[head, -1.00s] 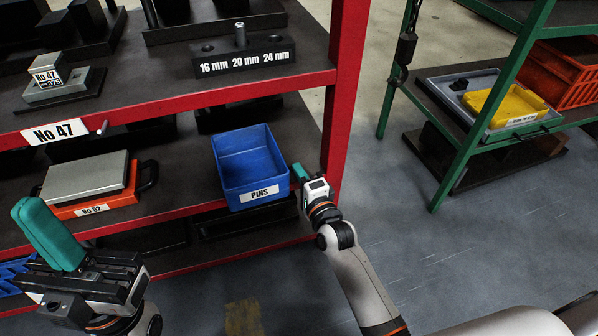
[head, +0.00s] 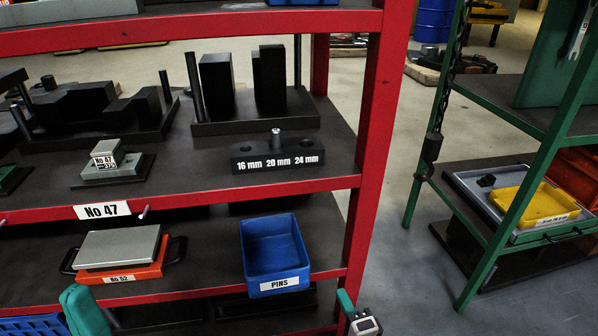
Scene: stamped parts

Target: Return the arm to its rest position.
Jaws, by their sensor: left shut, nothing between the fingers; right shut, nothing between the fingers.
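The rest of my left arm is below the picture. My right gripper (head: 346,304) shows at the bottom, right of the middle, in front of the red rack's lower shelf edge near its post. Its fingers are shut and empty. Most of my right arm is out of view.
The red rack (head: 380,110) stands close ahead. It holds a blue PINS bin (head: 272,250), a pin gauge block (head: 278,153) with one pin standing in it, and an orange-based No 52 plate (head: 122,262). A green rack (head: 540,165) stands right; floor between is clear.

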